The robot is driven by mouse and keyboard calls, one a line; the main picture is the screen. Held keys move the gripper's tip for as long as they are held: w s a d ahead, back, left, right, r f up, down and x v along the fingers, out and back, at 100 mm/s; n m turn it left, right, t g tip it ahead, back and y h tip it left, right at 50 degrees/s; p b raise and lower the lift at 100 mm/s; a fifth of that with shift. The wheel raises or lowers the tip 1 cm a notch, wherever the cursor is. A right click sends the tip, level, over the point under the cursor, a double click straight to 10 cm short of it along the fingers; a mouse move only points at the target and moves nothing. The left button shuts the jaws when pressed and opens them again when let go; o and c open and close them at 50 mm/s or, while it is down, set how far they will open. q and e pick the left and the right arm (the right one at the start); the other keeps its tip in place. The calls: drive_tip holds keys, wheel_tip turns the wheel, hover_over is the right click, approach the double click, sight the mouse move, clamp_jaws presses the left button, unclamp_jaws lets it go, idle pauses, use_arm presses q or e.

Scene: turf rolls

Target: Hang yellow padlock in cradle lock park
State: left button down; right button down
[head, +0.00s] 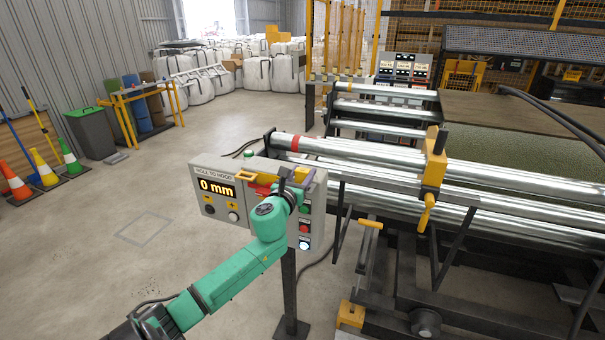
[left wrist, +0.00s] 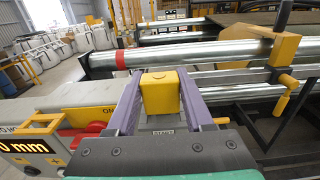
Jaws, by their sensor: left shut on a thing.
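My left gripper (head: 293,178) is at the top right of the grey control box (head: 218,196) in the head view. In the left wrist view its two purple fingers (left wrist: 160,98) are shut on the yellow padlock (left wrist: 160,92), one on each side of its block-shaped body. The padlock's shackle is hidden in that view, and the arm mostly covers the padlock in the head view. I cannot pick out the cradle lock park for sure. My right gripper is not in view.
The control box stands on a dark post, with a display reading 0 mm, a red switch handle (left wrist: 88,135) and buttons. Behind it are shiny rollers (head: 350,152) and a yellow clamp (head: 434,168) with a handle. The floor at left is clear up to cones and bins.

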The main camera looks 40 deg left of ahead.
use_arm(q)
drive_tip(key=shift+f+b, duration=0.65)
drive_tip(key=shift+f, duration=0.15)
drive_tip(key=shift+c, duration=1)
unclamp_jaws()
drive_tip(key=b+v, duration=0.2)
drive_tip(key=v, duration=1.2)
drive_tip(key=shift+s+d, duration=0.2)
drive_tip(key=shift+s, duration=0.1)
